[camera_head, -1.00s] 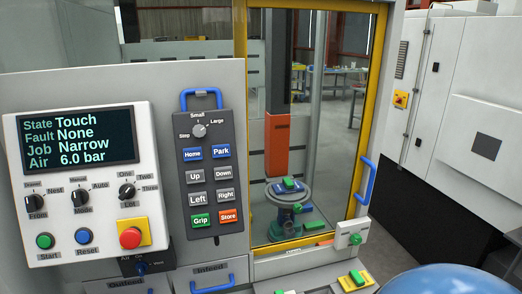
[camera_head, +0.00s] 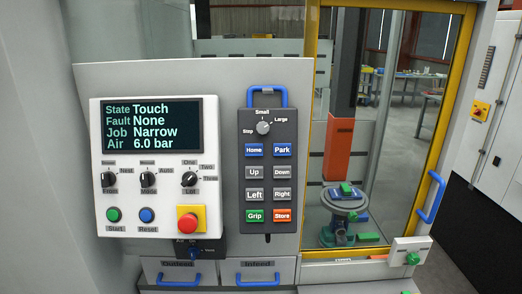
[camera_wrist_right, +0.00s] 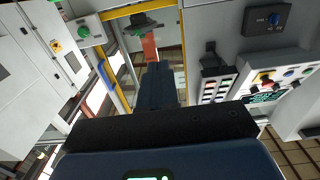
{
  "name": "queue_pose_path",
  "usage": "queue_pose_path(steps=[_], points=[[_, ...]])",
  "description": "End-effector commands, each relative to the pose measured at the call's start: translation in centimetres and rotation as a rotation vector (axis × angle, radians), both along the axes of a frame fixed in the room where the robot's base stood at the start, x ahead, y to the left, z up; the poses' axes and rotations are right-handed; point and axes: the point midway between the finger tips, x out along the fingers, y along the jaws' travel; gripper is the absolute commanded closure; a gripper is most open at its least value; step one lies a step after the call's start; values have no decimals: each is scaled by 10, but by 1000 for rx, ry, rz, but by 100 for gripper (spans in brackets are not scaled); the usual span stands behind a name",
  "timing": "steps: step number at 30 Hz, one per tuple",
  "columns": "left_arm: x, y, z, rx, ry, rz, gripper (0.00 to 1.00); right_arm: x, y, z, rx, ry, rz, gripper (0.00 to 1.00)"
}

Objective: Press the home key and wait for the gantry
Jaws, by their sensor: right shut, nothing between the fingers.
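The blue Home key (camera_head: 254,150) is at the upper left of the dark keypad (camera_head: 268,225), beside the blue Park key (camera_head: 282,150). The display (camera_head: 151,126) reads State Touch, Fault None, Job Narrow, Air 6.0 bar. The orange-red gantry column (camera_head: 338,150) hangs behind the yellow-framed window, above a round fixture (camera_head: 344,197) with a green and blue part on top. My right gripper (camera_wrist_right: 158,68) shows in the right wrist view, shut and empty, apart from the keypad (camera_wrist_right: 215,90). Neither gripper shows in the head view.
A red stop button (camera_head: 187,219) on a yellow plate sits left of the keypad, below several knobs. A blue loop handle (camera_head: 265,95) stands above the keypad. The door's blue handle (camera_head: 432,197) is at the right. Outfeed and Infeed drawers (camera_head: 258,272) lie below.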

Motion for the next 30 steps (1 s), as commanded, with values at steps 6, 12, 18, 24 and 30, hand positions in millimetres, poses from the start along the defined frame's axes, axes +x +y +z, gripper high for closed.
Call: queue_pose_path(steps=[6,12,18,24,30], points=[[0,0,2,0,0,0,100,11,1,5,3,-6,3,100],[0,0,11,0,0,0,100,60,7,26,20,-17,25,100],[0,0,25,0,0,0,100,138,29,76,44,-30,93,100],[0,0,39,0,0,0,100,202,67,150,54,-43,210,100],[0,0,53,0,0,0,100,241,112,239,27,-64,358,100]])
